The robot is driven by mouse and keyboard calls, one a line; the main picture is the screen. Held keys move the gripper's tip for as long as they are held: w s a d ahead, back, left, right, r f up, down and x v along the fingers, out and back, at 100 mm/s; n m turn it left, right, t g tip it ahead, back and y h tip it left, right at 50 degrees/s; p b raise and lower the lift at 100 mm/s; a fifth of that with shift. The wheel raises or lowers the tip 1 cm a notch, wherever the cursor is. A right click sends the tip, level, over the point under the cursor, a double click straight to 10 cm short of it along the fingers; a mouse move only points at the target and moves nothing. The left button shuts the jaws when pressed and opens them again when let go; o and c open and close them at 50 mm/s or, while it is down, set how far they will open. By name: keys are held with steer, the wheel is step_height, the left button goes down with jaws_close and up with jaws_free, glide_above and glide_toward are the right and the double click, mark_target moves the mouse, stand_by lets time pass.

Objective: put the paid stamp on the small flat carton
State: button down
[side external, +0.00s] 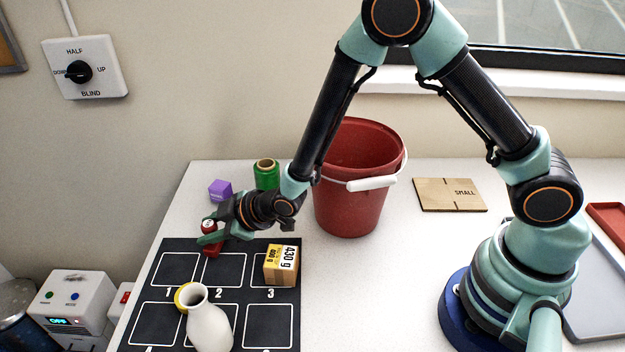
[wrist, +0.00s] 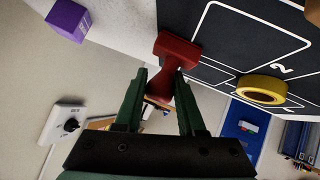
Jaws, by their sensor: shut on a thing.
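My gripper (side external: 210,238) is shut on a red stamp (side external: 212,250), with its handle between the fingers, above the far-left edge of the black numbered mat. In the wrist view the stamp (wrist: 178,50) sits between the green fingertips (wrist: 163,88). I cannot read any lettering on it. The small flat carton (side external: 450,194) is a thin brown piece marked SMALL, lying flat on the table right of the red bucket, well away from my gripper. Its top is bare apart from the printing.
The red bucket (side external: 358,190) stands between stamp and carton. A white vase (side external: 208,322) and yellow ring (side external: 182,298) are at front. A purple block (side external: 219,190) and green spool (side external: 266,174) stand behind. Table before the carton is clear.

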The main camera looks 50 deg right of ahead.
step_height(320, 180, up, 19)
steer(key=s+d+r+m+h, duration=0.1)
steer(key=d+r, duration=0.3)
steer(key=d, duration=0.7)
steer(key=s+d+r+m+t+h, duration=0.1)
steer(key=d+r+m+h, duration=0.2)
steer(key=d, duration=0.9)
step_height(320, 180, up, 2)
steer(key=shift+d+r+m+h, duration=0.2)
steer(key=shift+m+h, duration=0.1)
steer(key=shift+m, duration=0.3)
steer(key=n+g+y, duration=0.1)
steer(key=n+y, duration=0.4)
glide_above(208, 222)
step_height(208, 222, down, 9)
steer(key=shift+r, duration=0.2)
